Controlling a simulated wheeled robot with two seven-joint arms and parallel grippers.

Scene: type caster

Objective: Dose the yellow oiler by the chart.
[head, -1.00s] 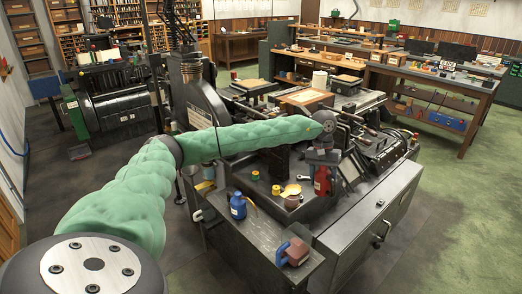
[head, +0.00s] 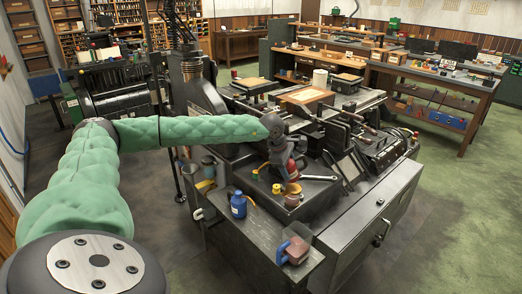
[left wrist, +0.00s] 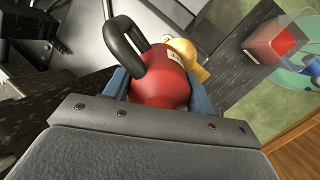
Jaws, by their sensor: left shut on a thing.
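My left gripper (head: 284,160) is shut on a red can (head: 291,169), which is mostly hidden behind it in the head view. In the left wrist view the red can (left wrist: 160,80) has a black loop handle and sits between blue fingers (left wrist: 117,85). A yellow piece (left wrist: 190,58) shows just beyond the can there. In the head view a yellow object (head: 293,188) with a brownish pot (head: 291,200) lies just below the can; I cannot tell whether they touch. I cannot pick out a readable chart. My right gripper is not in view.
A blue bottle (head: 238,205) stands on the dark machine ledge, left of the pot. Small yellow caps (head: 276,189) are close by. A red and blue container (head: 294,250) stands on the ledge's front. A dark tilted panel (head: 348,170) is at right.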

